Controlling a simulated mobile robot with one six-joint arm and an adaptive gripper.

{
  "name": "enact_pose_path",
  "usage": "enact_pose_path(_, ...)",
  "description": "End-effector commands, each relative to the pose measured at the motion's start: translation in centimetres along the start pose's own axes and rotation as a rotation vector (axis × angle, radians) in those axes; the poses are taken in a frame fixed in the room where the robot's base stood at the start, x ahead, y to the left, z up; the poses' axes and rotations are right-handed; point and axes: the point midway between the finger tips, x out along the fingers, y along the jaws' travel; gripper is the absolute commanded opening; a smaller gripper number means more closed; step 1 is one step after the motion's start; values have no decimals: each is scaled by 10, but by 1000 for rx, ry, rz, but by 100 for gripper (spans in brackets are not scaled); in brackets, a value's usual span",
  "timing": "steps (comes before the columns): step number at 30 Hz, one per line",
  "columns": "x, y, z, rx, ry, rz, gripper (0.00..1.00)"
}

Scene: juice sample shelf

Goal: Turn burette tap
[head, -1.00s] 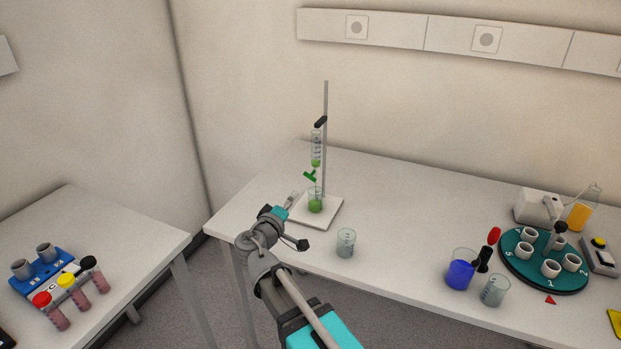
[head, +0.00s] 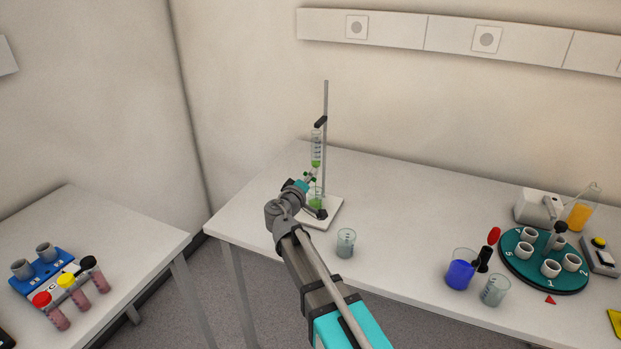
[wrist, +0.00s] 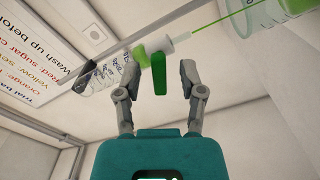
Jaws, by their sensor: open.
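The burette (head: 316,148) is clamped upright on a stand with a thin rod (head: 325,110) and a white base (head: 333,215). Its green tap handle (wrist: 160,74) shows in the wrist view between the fingers of my gripper (wrist: 160,85). The gripper is open, with a visible gap on each side of the handle. A thin green stream (wrist: 225,28) runs from the burette's tip towards a beaker at the upper right of that view.
An empty beaker (head: 346,242) stands at the table's front edge, right of the stand. Further right are a blue-filled beaker (head: 460,270), a clear beaker (head: 495,290) and a teal carousel (head: 520,262) with white cups. A blue rack (head: 45,275) sits on the left table.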

Motion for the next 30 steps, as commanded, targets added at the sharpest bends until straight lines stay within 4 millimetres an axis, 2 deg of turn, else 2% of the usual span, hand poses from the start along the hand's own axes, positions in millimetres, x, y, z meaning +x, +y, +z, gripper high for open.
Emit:
enact_pose_path(12,5,0,0,0,0,0,51)
enact_pose_path(18,5,0,0,0,0,0,14)
enact_pose_path(21,5,0,0,0,0,0,0)
enact_pose_path(30,5,0,0,-10,0,0,0)
